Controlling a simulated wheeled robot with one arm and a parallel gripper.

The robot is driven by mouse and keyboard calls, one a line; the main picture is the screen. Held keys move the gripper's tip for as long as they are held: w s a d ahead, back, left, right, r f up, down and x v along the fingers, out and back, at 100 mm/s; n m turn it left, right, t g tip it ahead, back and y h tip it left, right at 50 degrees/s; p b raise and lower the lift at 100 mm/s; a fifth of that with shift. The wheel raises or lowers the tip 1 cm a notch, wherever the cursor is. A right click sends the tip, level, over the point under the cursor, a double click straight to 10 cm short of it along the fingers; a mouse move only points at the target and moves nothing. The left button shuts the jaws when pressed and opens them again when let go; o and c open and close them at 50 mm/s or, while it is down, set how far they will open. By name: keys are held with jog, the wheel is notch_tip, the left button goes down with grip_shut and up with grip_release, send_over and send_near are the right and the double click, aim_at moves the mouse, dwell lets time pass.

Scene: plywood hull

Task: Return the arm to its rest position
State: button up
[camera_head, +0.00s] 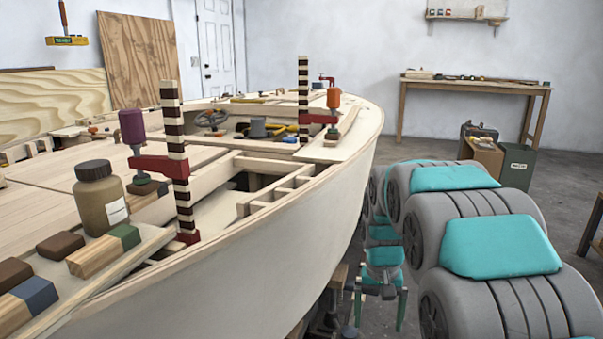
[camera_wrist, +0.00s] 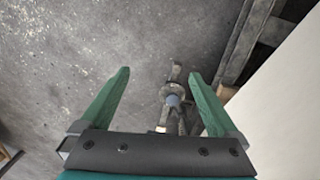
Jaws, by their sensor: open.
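My gripper (camera_head: 380,304) hangs low beside the right side of the pale plywood hull (camera_head: 290,255) in the head view, with its two green fingers pointing down. In the wrist view my gripper (camera_wrist: 160,85) is open, its green fingers wide apart with nothing held between them. Below it is the grey concrete floor (camera_wrist: 60,60) with a metal jack-like stand (camera_wrist: 172,98) seen between the fingers. My arm's grey and teal links run along the right of the head view, apart from the hull.
The hull's pale side (camera_wrist: 290,95) is close on the right in the wrist view. Clamps (camera_head: 178,160), a brown jar (camera_head: 100,197) and wood blocks (camera_head: 105,250) stand on the deck. A workbench (camera_head: 470,85) and a dark green bin (camera_head: 517,166) stand behind. Floor between is clear.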

jog(key=s+a+r+n+p, duration=0.1)
jog(key=s+r+p, duration=0.1)
jog(key=s, duration=1.4)
jog(key=s+r+n+p, duration=0.1)
jog(key=s+r, duration=0.3)
jog(key=s, duration=1.2)
jog(key=shift+a+g+p, duration=0.35)
jog(key=shift+g, duration=0.05)
jog(key=shift+c, duration=0.3)
